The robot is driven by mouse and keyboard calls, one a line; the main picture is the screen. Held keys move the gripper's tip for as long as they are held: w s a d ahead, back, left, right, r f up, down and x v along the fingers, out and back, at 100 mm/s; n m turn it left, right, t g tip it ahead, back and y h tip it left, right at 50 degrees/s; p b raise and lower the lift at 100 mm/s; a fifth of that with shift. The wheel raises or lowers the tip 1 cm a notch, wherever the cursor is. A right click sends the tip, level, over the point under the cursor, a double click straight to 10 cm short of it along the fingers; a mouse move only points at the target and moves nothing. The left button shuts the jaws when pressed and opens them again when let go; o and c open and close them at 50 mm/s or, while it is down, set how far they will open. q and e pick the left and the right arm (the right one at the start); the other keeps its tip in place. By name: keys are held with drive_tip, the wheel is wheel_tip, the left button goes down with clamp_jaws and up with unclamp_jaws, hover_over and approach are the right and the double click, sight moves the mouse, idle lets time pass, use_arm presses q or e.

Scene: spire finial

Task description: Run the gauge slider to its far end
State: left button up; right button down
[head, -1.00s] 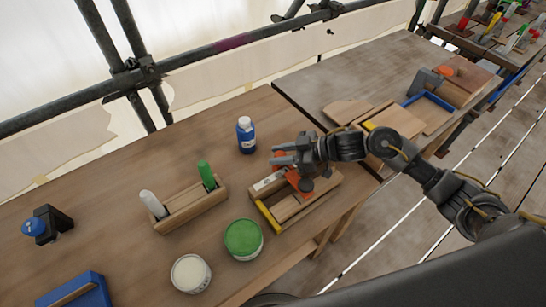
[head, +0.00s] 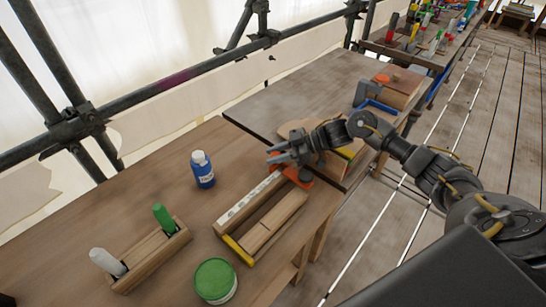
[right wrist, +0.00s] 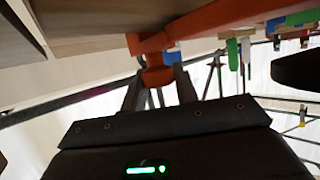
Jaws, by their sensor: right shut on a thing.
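The gauge is a wooden frame (head: 228,224) on the bench, with a pale marked scale strip (head: 245,202) along its back rail and a yellow strip at its near left end. The orange slider (head: 304,181) sits at the far right end of that rail, with the scale bare to its left. My right gripper (head: 285,154) is at the slider. In the right wrist view my fingers (right wrist: 158,92) are shut on the orange knob (right wrist: 157,77) of the slider. In the head view the arm partly hides the grip. My left gripper is out of view.
A blue bottle with a white cap (head: 203,170) stands left of the gauge. A wooden block holding a green and a white marker (head: 150,256) and a green-lidded tub (head: 214,281) are nearer. Wooden pieces (head: 338,137) lie on the grey-topped table behind my gripper.

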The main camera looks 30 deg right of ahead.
drive_tip(key=c, duration=1.1)
unclamp_jaws()
drive_tip(key=shift+o, duration=0.2)
wheel_tip(320, 180, up, 3)
drive_tip(key=shift+r, duration=0.1)
drive_tip(key=s+a+r+b, duration=0.1)
drive_tip(key=s+a+r, duration=0.5)
drive_tip(key=s+r, duration=0.4)
drive_tip(key=s, duration=0.2)
drive_tip(key=shift+s+b, duration=0.4)
drive_tip(key=shift+f, duration=0.1)
